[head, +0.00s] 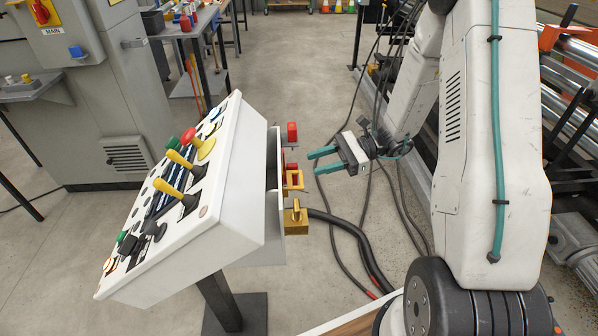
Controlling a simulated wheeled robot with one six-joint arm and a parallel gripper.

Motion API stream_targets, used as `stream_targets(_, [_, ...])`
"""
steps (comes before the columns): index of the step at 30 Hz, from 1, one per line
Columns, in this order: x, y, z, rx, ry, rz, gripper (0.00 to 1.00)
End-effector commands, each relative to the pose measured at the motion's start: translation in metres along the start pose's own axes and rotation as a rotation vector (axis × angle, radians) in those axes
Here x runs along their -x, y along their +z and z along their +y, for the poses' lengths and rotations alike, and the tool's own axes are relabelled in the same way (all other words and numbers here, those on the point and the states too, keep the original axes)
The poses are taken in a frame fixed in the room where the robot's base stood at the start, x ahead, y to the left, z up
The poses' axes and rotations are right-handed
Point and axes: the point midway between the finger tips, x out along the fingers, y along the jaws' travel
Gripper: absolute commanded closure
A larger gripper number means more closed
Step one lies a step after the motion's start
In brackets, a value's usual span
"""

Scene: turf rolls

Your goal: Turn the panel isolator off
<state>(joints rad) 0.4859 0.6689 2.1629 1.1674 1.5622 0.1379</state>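A sloped white control panel (235,228) stands on a dark post. On its right side plate are a red switch part (292,131), a red piece in a yellow frame (294,179) and a brass padlock-like block (297,218). I see these edge-on, so I cannot tell which is the isolator or its position. A red rotary handle on yellow (42,12), labelled MAIN, is on the grey cabinet at the upper left. My gripper (318,161) has two teal fingers, apart and empty. They point left toward the side plate, with a gap between.
The panel's face carries yellow levers (172,190) and several buttons. Black cables (350,228) hang and run on the floor right of the panel. A machine with metal rollers (568,90) stands at the right. Floor (290,70) behind the panel is clear.

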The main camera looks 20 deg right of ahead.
Motion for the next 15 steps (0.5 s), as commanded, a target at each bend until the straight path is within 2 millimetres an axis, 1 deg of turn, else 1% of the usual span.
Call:
stream_targets(1, [0.005, -0.019, -0.004, -0.045, -0.051, -0.029, 0.62])
stream_targets(3, [0.012, -0.037, -0.010, -0.090, -0.115, -0.061, 0.62])
stream_targets(6, [0.018, -0.056, -0.014, -0.134, -0.178, -0.091, 0.62])
stream_targets(9, [0.021, -0.066, -0.017, -0.156, -0.211, -0.108, 0.62])
stream_targets(11, [0.019, -0.068, -0.018, -0.162, -0.220, -0.112, 0.62])
stream_targets(14, [0.009, -0.068, -0.021, -0.163, -0.221, -0.114, 0.62])
stream_targets(15, [0.002, -0.067, -0.022, -0.163, -0.220, -0.113, 0.62])
